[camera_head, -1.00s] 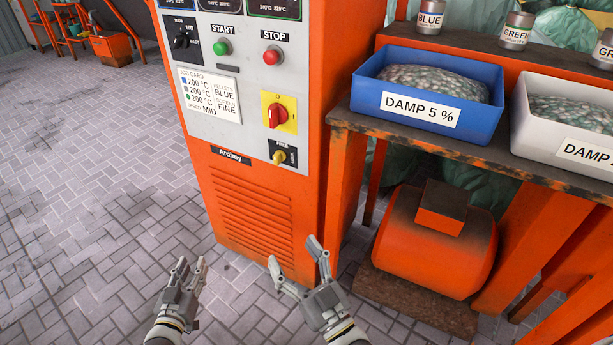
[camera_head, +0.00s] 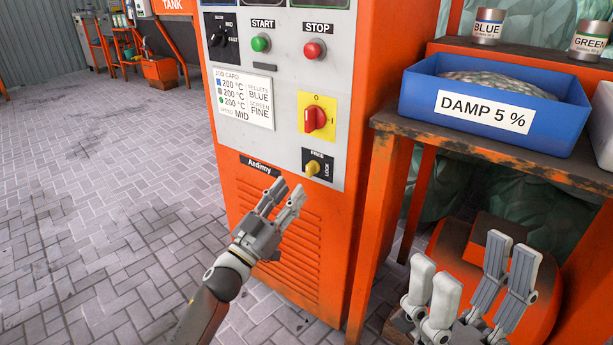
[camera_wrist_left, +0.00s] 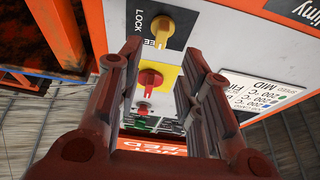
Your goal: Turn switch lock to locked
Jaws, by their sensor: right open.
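The switch lock is a yellow knob (camera_head: 313,168) on a black plate marked FREE at the top and LOCK at the right, low on the machine's grey panel. In the left wrist view the yellow knob (camera_wrist_left: 156,27) shows near the top, just beyond the fingertips and between their lines. My left gripper (camera_head: 283,193) is open and empty, in front of the orange cabinet, below and left of the knob and apart from it in the picture. My right gripper (camera_head: 470,270) is open and empty in front of the orange motor under the bench.
A red rotary switch on a yellow plate (camera_head: 317,118) sits just above the lock. Green START (camera_head: 261,43) and red STOP (camera_head: 314,50) buttons are higher. A bench at the right holds a blue DAMP 5 % bin (camera_head: 420,96). The floor at left is clear.

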